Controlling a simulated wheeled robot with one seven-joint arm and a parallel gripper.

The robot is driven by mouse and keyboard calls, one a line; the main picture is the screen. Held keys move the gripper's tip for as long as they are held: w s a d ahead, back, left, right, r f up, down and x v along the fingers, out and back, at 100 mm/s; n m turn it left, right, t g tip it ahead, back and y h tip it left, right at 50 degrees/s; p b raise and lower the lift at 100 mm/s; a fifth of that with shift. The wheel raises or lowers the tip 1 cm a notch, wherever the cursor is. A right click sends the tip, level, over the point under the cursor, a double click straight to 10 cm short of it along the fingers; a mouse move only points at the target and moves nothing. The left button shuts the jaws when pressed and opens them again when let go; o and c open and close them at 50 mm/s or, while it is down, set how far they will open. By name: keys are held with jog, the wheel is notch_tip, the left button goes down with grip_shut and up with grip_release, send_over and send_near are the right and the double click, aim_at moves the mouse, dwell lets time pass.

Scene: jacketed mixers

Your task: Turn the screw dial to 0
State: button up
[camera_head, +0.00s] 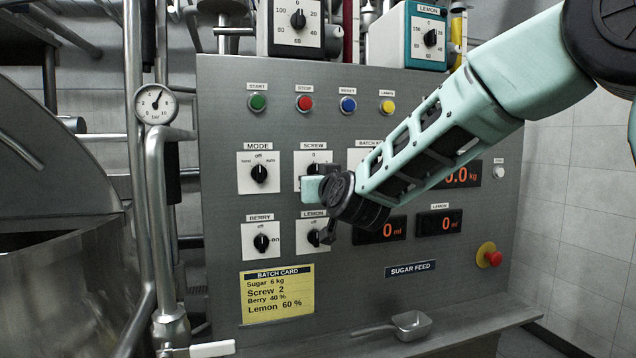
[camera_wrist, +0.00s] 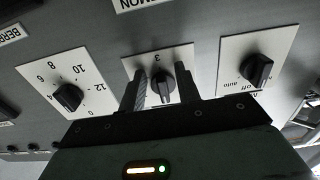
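The screw dial (camera_head: 313,170) is a black knob on a white square plate in the panel's upper dial row, partly hidden by my gripper in the head view. In the wrist view, turned roughly upside down, the screw dial (camera_wrist: 161,84) sits between my two fingers, with a "3" on the plate's edge above it. My gripper (camera_wrist: 162,90) is open around the knob, with small gaps seeming to show on both sides. It also shows in the head view (camera_head: 314,187), in front of the plate. The knob's exact setting is hard to read.
The mode dial (camera_head: 259,173) is close on the left, and the batch dial (camera_wrist: 68,97) shows on the other side in the wrist view. Berry (camera_head: 262,242) and lemon (camera_head: 314,237) dials are below. A batch card (camera_head: 277,292) reads "Screw 2". A scoop (camera_head: 411,325) lies on the ledge.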

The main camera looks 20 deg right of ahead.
jog(key=s+b, duration=0.3)
jog(key=s, duration=1.4)
jog(key=shift+s, duration=0.25)
